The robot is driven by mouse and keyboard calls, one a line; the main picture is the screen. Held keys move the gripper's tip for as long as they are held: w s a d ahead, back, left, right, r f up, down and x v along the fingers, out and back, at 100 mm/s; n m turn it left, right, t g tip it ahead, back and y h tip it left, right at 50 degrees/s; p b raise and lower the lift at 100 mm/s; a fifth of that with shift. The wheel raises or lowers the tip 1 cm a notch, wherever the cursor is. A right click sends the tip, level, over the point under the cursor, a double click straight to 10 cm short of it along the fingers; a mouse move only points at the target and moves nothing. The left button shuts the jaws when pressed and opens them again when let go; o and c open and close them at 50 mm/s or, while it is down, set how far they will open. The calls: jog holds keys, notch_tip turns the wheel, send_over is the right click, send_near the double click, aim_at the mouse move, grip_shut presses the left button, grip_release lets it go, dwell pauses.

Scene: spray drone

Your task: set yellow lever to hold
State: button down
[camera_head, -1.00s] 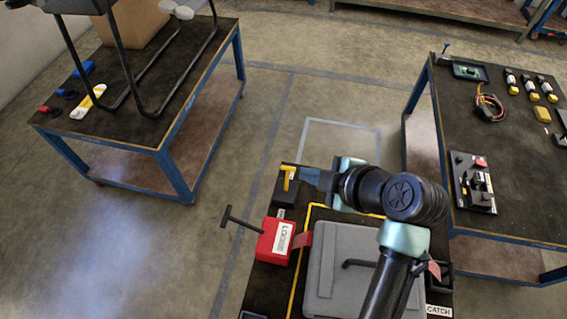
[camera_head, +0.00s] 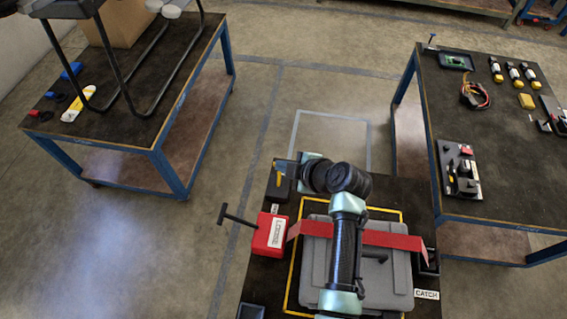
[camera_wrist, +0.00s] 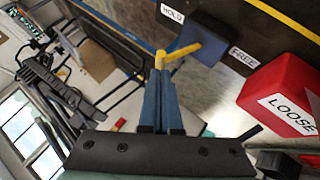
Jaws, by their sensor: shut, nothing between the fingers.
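The yellow lever (camera_wrist: 178,52) has a crossbar end and a stem on a dark block (camera_wrist: 209,36), on the black bench top. The "HOLD" label (camera_wrist: 172,13) and "FREE" label (camera_wrist: 243,57) lie on either side of the block in the wrist view. My gripper (camera_wrist: 160,76) is shut and empty, its blue fingertips right at the lever's crossbar end; I cannot tell whether they touch. In the head view the lever (camera_head: 281,177) is mostly hidden near my gripper (camera_head: 284,167), at the bench's far left corner.
A red box marked "LOOSE" (camera_head: 270,235) with a black T-handle stands close to the lever. A grey case (camera_head: 388,275) lies under a red strap (camera_head: 394,240), beside the "CATCH" label (camera_head: 427,295).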

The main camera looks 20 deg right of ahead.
jog(key=shift+f, duration=0.1)
dwell(0.3)
jog(key=f+b, duration=0.1)
jog(key=b, duration=0.2)
jog(key=shift+w+d, duration=0.35)
jog(key=shift+w, duration=0.05)
jog(key=shift+w+d+b, duration=0.2)
jog(key=shift+b, duration=0.85)
jog(key=shift+r, duration=0.2)
jog(key=shift+s, duration=0.15)
